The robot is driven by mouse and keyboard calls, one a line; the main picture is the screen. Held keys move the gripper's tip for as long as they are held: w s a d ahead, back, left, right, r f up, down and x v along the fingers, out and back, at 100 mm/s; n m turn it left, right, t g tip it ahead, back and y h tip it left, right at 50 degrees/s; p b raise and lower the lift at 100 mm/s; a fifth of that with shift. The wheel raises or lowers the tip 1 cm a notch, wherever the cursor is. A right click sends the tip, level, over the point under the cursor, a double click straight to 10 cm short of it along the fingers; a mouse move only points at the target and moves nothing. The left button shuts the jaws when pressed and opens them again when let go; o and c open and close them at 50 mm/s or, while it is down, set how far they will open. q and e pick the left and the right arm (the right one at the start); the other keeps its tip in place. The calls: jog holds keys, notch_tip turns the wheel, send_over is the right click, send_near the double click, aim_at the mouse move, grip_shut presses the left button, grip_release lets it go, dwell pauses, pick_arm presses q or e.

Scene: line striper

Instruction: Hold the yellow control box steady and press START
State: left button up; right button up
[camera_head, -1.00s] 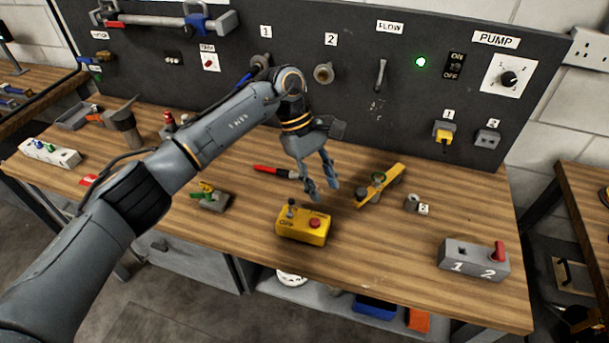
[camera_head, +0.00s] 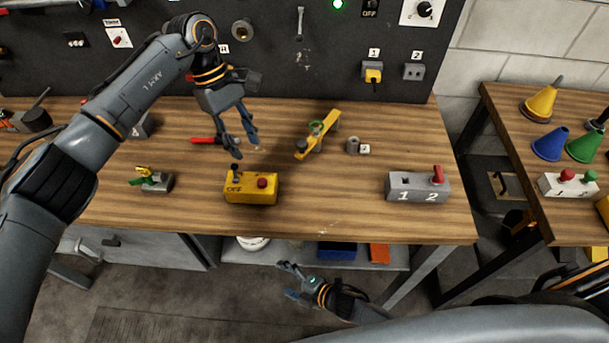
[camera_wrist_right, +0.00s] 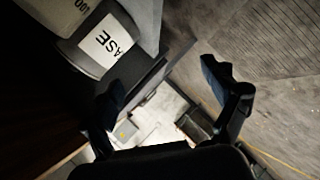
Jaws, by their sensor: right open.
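The yellow control box (camera_head: 250,190) stands on the wooden bench near its front edge. It has a red button (camera_head: 262,183) on the right of its top and a dark upright knob (camera_head: 235,171) at the left; its lettering is too small to read surely. My left gripper (camera_head: 242,146) hangs above and behind the box, fingers apart, empty and not touching it. My right gripper (camera_head: 286,281) is low in front of the bench, below the top's edge. In the right wrist view its fingers (camera_wrist_right: 162,80) are spread with nothing between them.
A yellow bar tool (camera_head: 318,136) and a red pen-like item (camera_head: 207,140) lie behind the box. A grey box marked 1 and 2 (camera_head: 416,188) stands to its right, a small green-and-yellow device (camera_head: 152,180) to its left. The bench edge (camera_head: 330,238) lies above my right gripper.

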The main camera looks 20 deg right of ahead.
jog(key=s+a+r+n+g+y, duration=0.4)
jog(key=a+r+n+g+y, duration=0.35)
jog(key=a+r+n, duration=0.8)
jog(key=s+d+r+n+g+h, duration=0.2)
jog(key=s+n+g+h, duration=0.2)
jog(key=s+n+g, duration=0.95)
notch_tip(320, 180, up, 25)
jog(key=n+t+y, duration=0.4)
jog(key=t, duration=0.8)
send_over(252, 188)
jog(key=s, duration=0.6)
jog(key=w+d+f+m+t+h, duration=0.1)
jog(key=d+f, duration=0.2)
jog(key=w+d+f+m+t+h, duration=0.1)
jog(key=d+f+m, duration=0.1)
jog(key=d+f, duration=0.1)
jog(key=w+d+f+m+t+h, duration=0.1)
jog(key=w+d+f+m+t, duration=0.1)
jog(key=d+f, duration=0.2)
jog(key=shift+d, duration=0.75)
jog(key=shift+d+f, duration=0.15)
jog(key=shift+f, duration=0.1)
jog(key=shift+w+a+f, duration=0.1)
jog(key=shift+a+f, duration=0.05)
jog(key=shift+a, duration=0.05)
jog(key=x, duration=1.3)
jog(key=shift+w, duration=0.2)
